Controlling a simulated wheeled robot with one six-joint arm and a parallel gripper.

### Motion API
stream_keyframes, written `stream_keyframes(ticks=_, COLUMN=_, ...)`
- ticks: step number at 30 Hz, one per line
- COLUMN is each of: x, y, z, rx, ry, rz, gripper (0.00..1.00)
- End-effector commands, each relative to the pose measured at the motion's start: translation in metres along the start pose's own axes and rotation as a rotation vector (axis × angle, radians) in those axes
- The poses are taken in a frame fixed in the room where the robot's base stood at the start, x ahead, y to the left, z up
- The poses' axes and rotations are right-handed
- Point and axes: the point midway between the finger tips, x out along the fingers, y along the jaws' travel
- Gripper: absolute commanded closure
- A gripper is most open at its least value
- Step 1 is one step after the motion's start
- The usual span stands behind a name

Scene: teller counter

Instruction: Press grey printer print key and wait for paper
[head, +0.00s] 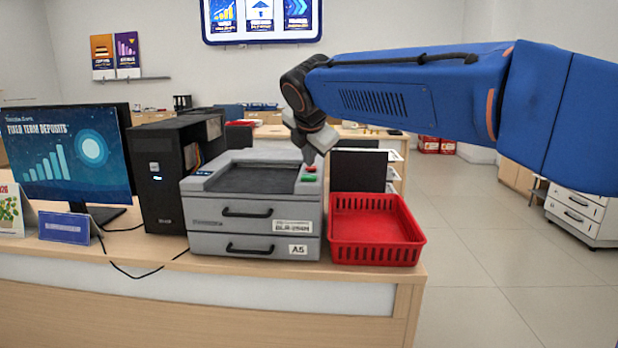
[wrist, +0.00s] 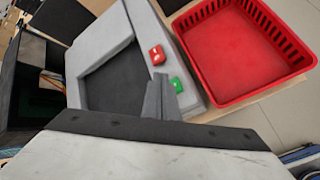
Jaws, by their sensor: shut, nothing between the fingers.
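The grey printer (head: 256,216) stands on the counter, with two drawers in front and an A5 label. On the right side of its top are a red key (head: 310,169) and a green key (head: 308,179). In the wrist view the red key (wrist: 157,55) and green key (wrist: 176,85) show clearly. My gripper (head: 309,160) is shut and empty, pointing down above the keys. In the wrist view my gripper's fingertips (wrist: 160,82) are close beside the green key; I cannot tell whether they touch it. The printer's top recess (wrist: 115,85) is dark and shows no paper.
An empty red basket (head: 375,254) stands right of the printer, close against it, near the counter's right end. A black computer tower (head: 160,190) and a monitor (head: 66,155) stand to the left. A cable hangs over the counter's front edge.

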Motion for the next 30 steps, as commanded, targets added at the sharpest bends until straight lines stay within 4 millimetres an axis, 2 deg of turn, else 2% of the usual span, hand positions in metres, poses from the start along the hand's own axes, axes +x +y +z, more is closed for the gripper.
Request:
stream_keyframes(ticks=14, x=-0.025, y=0.019, z=0.018, rx=0.001, ry=0.000, rz=0.001, gripper=1.00)
stream_keyframes(ticks=30, x=-0.027, y=0.020, z=0.020, rx=0.000, ry=0.001, rz=0.000, gripper=1.00)
